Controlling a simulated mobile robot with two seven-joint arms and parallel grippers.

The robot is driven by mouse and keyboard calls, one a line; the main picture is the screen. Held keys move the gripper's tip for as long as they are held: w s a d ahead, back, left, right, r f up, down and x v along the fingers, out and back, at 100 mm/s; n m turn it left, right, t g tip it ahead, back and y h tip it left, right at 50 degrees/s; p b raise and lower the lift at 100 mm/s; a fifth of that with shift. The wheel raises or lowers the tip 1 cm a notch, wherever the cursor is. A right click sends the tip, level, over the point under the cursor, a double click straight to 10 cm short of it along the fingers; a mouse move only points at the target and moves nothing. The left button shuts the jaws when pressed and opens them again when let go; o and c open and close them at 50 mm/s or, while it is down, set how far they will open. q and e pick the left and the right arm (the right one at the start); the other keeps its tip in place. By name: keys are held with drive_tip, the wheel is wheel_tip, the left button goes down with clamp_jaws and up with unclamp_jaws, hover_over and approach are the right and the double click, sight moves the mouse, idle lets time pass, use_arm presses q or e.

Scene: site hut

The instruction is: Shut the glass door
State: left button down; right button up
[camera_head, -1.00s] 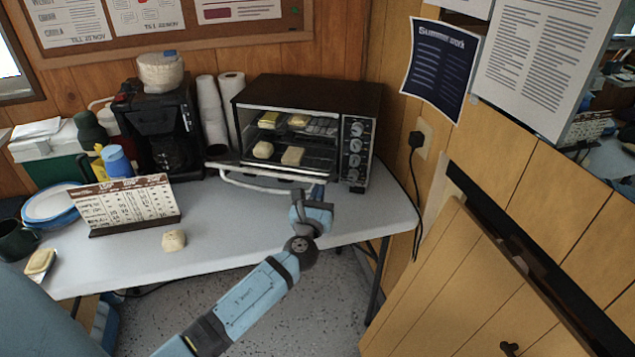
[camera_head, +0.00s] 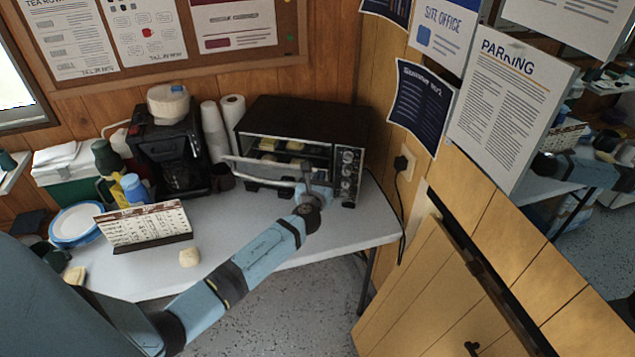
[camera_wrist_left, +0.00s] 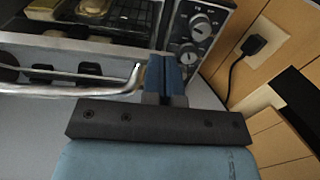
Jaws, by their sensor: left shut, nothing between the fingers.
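The toaster oven (camera_head: 300,118) stands at the back right of the table. Its glass door (camera_head: 262,171) is part open, tilted outward with its upper edge away from the oven front, and food inside shows above it. The door's silver handle (camera_wrist_left: 70,91) runs along the left of the wrist view and bends at its right end. My left gripper (camera_head: 312,178) is at the right end of the door, fingers together and empty. In the wrist view the fingers (camera_wrist_left: 165,72) are right beside the handle's bent end; whether they touch it I cannot tell.
A coffee maker (camera_head: 170,145) and paper rolls (camera_head: 215,130) stand left of the oven. The wall with a socket (camera_head: 404,164) and cable is close on the right.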

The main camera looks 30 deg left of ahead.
use_arm(q)
drive_tip(key=w+r, duration=0.1)
drive_tip(key=w, duration=0.1)
drive_tip(key=w+a+r, duration=0.1)
drive_tip(key=w, duration=0.1)
drive_tip(key=w+a+r, duration=0.1)
drive_tip(key=shift+w+a, duration=0.1)
drive_tip(key=shift+w, duration=0.3)
drive_tip(key=shift+w+a+r, duration=0.1)
drive_tip(key=shift+w+a, duration=0.1)
drive_tip(key=shift+w, duration=0.25)
drive_tip(key=shift+w+a+r, duration=0.1)
drive_tip(key=shift+w+a, duration=0.05)
drive_tip(key=shift+w, duration=0.25)
use_arm(e)
drive_tip(key=shift+d+r, duration=0.1)
drive_tip(key=shift+r, duration=0.4)
use_arm(q)
drive_tip(key=shift+p, duration=0.3)
use_arm(e)
drive_tip(key=shift+r, duration=0.1)
